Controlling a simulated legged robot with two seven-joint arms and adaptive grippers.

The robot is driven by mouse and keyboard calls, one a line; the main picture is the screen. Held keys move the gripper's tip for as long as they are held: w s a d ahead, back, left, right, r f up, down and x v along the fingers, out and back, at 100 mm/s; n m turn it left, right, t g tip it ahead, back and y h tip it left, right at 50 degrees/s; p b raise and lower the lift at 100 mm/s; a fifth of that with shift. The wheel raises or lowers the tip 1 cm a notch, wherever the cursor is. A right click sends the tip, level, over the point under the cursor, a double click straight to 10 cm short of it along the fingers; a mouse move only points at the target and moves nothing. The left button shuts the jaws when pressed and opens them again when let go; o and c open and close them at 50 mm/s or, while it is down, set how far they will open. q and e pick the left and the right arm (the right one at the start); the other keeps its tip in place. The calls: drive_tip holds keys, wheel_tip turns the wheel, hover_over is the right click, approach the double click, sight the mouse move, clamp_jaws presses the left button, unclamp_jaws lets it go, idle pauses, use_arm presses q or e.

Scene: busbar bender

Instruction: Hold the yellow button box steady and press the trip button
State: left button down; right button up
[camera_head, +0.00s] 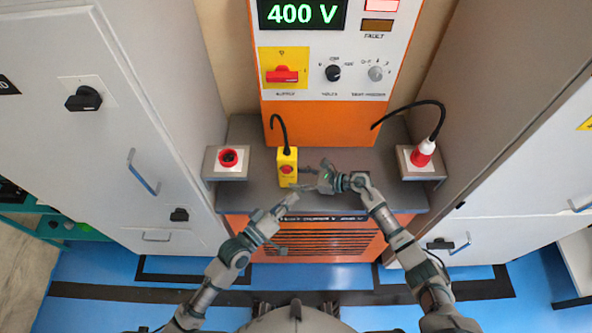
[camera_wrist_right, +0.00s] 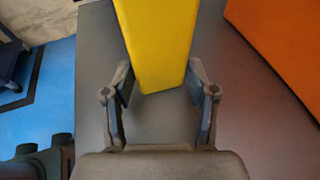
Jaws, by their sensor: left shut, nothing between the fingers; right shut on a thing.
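The yellow button box (camera_head: 287,157) stands upright on the grey ledge, a black cable rising from its top. Its red button (camera_head: 287,170) faces me and is uncovered. My right gripper (camera_head: 306,179) reaches in from the right and is shut on the box. In the right wrist view, its fingers (camera_wrist_right: 160,85) lie on both sides of the yellow box's (camera_wrist_right: 160,35) lower end. My left gripper (camera_head: 294,194) is shut and empty, just in front of and below the box. Whether its tip touches the box I cannot tell.
The grey ledge (camera_head: 335,159) also carries a red socket (camera_head: 228,158) at left and a red-and-white plug (camera_head: 422,153) with a black cable at right. An orange-and-white panel (camera_head: 330,118) reading 400 V stands behind. Grey cabinets flank both sides.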

drive_tip(key=o, duration=1)
drive_tip(key=shift+c, duration=0.2)
